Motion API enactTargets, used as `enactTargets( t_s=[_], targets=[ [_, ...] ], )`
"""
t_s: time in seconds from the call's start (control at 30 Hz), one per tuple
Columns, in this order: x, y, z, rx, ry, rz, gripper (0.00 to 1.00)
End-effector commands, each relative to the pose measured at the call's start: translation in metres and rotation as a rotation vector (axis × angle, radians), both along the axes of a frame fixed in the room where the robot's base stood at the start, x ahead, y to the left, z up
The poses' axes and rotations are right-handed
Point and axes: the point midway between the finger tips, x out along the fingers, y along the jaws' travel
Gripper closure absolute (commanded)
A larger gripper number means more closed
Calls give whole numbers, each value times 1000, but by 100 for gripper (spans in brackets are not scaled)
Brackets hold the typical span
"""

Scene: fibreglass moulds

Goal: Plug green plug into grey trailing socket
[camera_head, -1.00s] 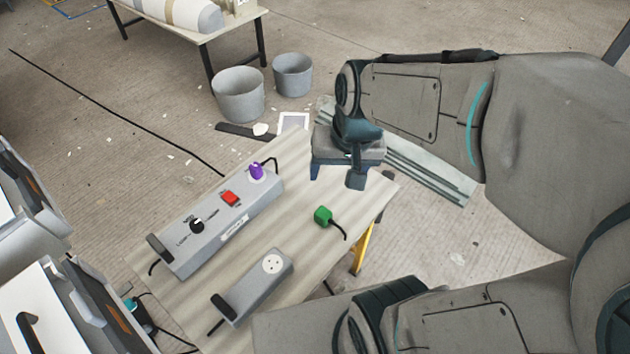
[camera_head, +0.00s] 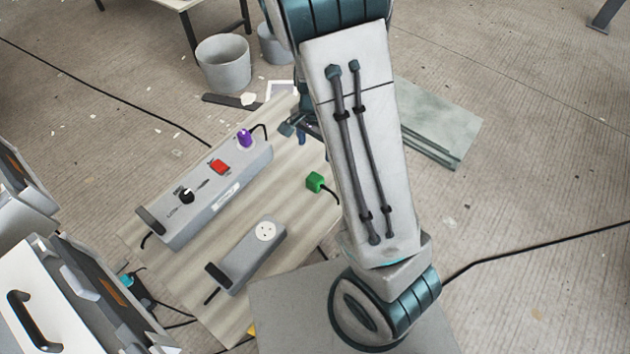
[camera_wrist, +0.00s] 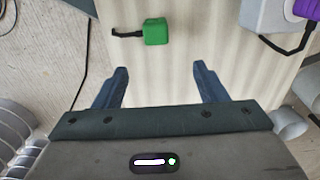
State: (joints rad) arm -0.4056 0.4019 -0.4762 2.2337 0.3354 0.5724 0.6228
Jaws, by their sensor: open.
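The green plug (camera_head: 315,181) lies on the right part of the wooden table, with a short black cable, beside my forearm in the head view. In the wrist view the green plug (camera_wrist: 155,31) lies beyond my fingertips, between their lines, apart from them. The grey trailing socket (camera_head: 247,257) lies near the front of the table, its round white outlet face up at its far end. My gripper (camera_wrist: 158,72) is open and empty over the table. In the head view it is mostly hidden behind my arm.
A long grey control box (camera_head: 203,204) with a purple plug (camera_head: 244,138), red switch and black knob lies left of the socket. Buckets (camera_head: 224,62) stand on the floor behind. Sheets (camera_head: 440,120) lie right of the table. Bare table separates box and socket.

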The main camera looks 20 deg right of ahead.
Motion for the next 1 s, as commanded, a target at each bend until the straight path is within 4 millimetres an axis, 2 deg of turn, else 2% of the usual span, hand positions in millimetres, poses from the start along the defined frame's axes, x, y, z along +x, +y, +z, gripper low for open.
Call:
enactTargets(
  t_s=[0.17,0.27,0.5,0.7,1.0],
  targets=[
    [0,0,0,1,1,1,35],
    [-1,0,-8,0,2,2,35],
    [-2,-1,-55,0,5,-1,35],
    [-2,0,-82,1,2,2,35],
    [-2,1,-86,1,1,3,35]
  ],
)
